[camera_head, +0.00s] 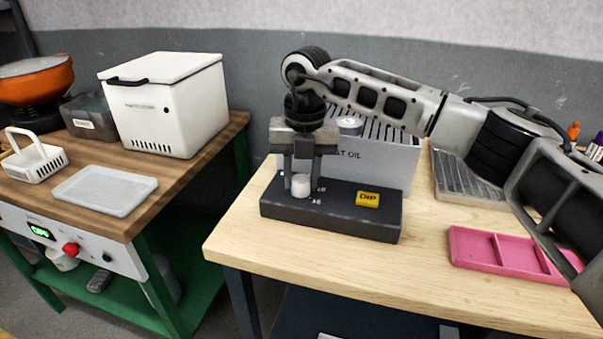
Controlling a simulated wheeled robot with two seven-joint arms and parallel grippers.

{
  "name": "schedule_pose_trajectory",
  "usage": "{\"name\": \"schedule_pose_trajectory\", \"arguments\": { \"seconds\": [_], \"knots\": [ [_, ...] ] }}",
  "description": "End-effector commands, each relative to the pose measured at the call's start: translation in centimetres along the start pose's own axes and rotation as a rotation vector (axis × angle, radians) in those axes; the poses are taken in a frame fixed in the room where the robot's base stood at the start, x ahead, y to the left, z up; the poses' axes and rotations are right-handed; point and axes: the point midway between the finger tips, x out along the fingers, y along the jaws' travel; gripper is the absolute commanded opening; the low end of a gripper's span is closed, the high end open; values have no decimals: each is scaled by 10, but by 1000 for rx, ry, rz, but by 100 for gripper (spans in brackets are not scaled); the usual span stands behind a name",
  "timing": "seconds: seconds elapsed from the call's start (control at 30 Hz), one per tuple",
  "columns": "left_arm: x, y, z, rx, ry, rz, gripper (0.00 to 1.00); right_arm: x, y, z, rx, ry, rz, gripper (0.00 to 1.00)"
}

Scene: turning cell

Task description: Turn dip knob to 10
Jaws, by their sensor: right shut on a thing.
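The dip knob (300,185) is a short white cylinder on a dark control box (365,224) at the front left of the wooden table. A yellow label reading DIP (367,199) sits on the box to the right of the knob. Small white numbers are printed beside the knob; one looks like 10, but the pointer position cannot be made out. My right gripper (301,176) points straight down over the box, its two fingers on either side of the knob and shut on it. My left gripper is not in view.
A grey box marked OIL (400,165) stands right behind the control box. A pink divided tray (485,250) lies at the right. On the left bench (190,165) are a white lidded box (175,115), a pale tray (105,190) and an orange pot (38,82).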

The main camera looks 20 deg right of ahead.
Motion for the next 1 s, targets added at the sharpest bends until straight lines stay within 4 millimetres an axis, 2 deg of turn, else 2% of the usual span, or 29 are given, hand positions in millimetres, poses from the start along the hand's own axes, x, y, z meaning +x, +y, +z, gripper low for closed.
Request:
{"name": "schedule_pose_trajectory", "arguments": {
  "seconds": [0.37,0.4,0.43,0.47,0.77,0.87,1.0],
  "knots": [
    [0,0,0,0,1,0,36,-2,0,1,3,-6,4,10],
    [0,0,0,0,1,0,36,-2,0,1,3,-6,4,44],
    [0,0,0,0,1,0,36,-2,0,1,3,-5,4,52],
    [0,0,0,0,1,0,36,-2,0,1,3,-5,3,55],
    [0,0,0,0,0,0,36,-2,0,1,2,-3,1,55],
    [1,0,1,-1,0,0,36,-10,0,1,2,-3,1,55],
    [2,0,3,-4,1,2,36,-35,0,1,2,-7,4,55]
  ]
}}
